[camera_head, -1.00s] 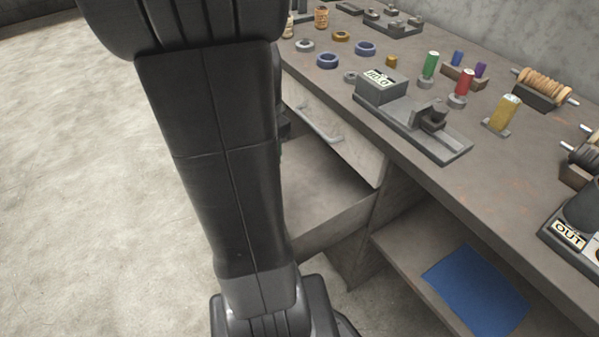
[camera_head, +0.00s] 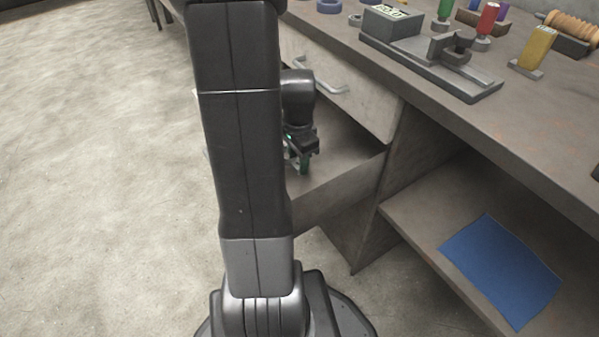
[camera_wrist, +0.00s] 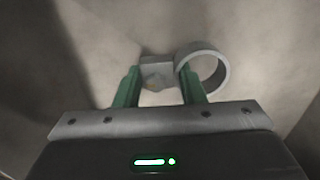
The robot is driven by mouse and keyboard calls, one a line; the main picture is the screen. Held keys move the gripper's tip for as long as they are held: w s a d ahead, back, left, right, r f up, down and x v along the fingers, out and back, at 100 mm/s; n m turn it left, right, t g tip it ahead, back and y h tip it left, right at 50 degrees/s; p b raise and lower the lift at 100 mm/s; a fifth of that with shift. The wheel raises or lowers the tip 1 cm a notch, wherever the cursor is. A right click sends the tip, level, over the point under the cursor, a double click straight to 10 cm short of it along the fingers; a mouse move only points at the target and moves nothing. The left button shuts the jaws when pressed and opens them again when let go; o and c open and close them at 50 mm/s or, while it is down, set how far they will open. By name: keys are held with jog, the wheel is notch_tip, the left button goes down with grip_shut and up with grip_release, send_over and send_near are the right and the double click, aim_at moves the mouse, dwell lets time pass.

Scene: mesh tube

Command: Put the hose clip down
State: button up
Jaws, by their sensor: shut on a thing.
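The hose clip (camera_wrist: 157,73) is a grey ring with a small block at its side. In the wrist view my gripper (camera_wrist: 158,80) is shut on the block, with one green finger on each side, and the ring stands out to the right. In the head view my gripper (camera_head: 304,165) points down inside the open lower drawer (camera_head: 340,190). The clip is hidden there. I cannot tell whether the clip touches the drawer floor.
The closed upper drawer (camera_head: 350,95) with its handle is just above and behind. The workbench top (camera_head: 540,130) holds a grey fixture (camera_head: 435,55) and several coloured cylinders. A blue sheet (camera_head: 500,270) lies on the lower shelf. My arm hides the drawer's left part.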

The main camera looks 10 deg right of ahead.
aim_at(298, 180)
jog(key=shift+f+b, duration=0.75)
jog(key=shift+f, duration=1.35)
jog(key=shift+f, duration=0.25)
jog(key=o, duration=1.1)
jog(key=shift+r, duration=0.1)
jog(key=shift+o, duration=0.2)
notch_tip(298, 180, up, 12)
jog(key=p, duration=0.4)
jog(key=shift+r, duration=0.15)
